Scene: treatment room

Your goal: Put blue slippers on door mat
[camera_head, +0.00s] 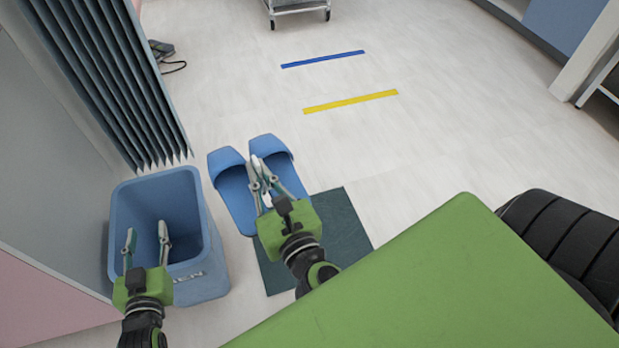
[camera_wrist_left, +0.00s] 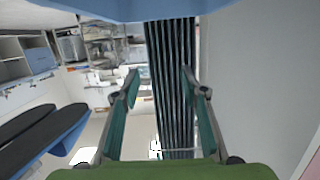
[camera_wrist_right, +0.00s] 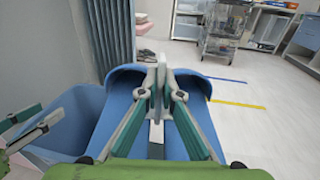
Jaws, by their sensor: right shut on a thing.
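A pair of blue slippers, the left one (camera_head: 232,190) and the right one (camera_head: 272,150), lies side by side with toes pointing away from me. My right gripper (camera_head: 262,188) is shut between them, on their adjoining inner edges. In the right wrist view its fingers (camera_wrist_right: 160,85) meet between the left slipper (camera_wrist_right: 125,90) and the right slipper (camera_wrist_right: 195,90). The dark green door mat (camera_head: 348,218) lies under and to the right of the slippers' heel ends, partly hidden by my right gripper. I cannot tell how high the slippers are. My left gripper (camera_head: 146,246) is open and empty over the bin.
A blue bin (camera_head: 203,285) stands left of the slippers and mat, close to them; it also shows in the right wrist view (camera_wrist_right: 60,125). A grey folding curtain (camera_head: 105,75) hangs behind it.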

